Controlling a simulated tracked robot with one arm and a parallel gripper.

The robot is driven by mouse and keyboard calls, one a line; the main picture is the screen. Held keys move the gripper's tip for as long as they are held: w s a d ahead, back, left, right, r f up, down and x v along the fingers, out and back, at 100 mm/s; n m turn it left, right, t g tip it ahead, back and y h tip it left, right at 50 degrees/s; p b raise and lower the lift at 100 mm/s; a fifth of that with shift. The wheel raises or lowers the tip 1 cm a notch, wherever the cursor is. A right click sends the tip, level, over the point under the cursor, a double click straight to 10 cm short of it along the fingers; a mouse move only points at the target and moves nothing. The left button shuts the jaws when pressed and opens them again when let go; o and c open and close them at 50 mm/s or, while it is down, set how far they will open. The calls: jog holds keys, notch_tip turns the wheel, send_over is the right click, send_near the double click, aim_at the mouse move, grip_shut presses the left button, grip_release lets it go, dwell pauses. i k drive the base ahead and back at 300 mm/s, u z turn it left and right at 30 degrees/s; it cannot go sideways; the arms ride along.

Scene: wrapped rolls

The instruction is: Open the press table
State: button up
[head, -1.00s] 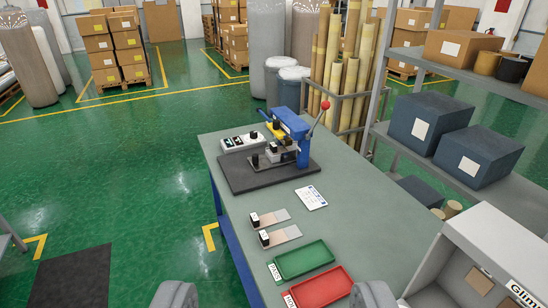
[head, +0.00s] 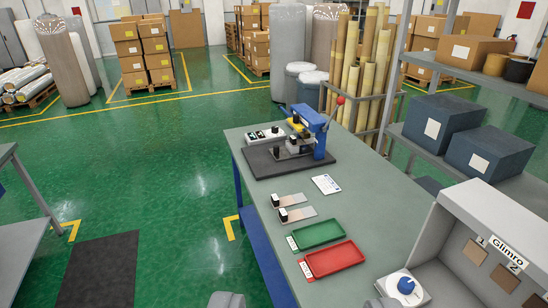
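The press table (head: 345,217) is a grey-green bench with blue legs, right of centre in the head view. A blue hand press (head: 312,128) with a red-knobbed lever raised stands on a black mat (head: 262,165) at its far end. Two small stamp-like pieces with flat plates (head: 300,213), a white card (head: 326,184), a green tray (head: 318,233) and a red tray (head: 334,260) lie nearer. My gripper (head: 300,303) shows only as grey finger tops at the bottom edge, apart from each other, with nothing seen between them. It is short of the table items.
A grey booth labelled Glimro (head: 475,235) and a blue-knobbed white device (head: 404,287) are at lower right. A shelf with dark blue boxes (head: 436,124) stands right. Open green floor (head: 160,190) lies left, with another bench (head: 30,225) at the left edge.

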aim_at(280, 153)
jog(key=u, duration=0.9)
jog(key=i, duration=2.85)
jog(key=z, duration=1)
jog(key=i, duration=0.45)
jog(key=z, duration=0.25)
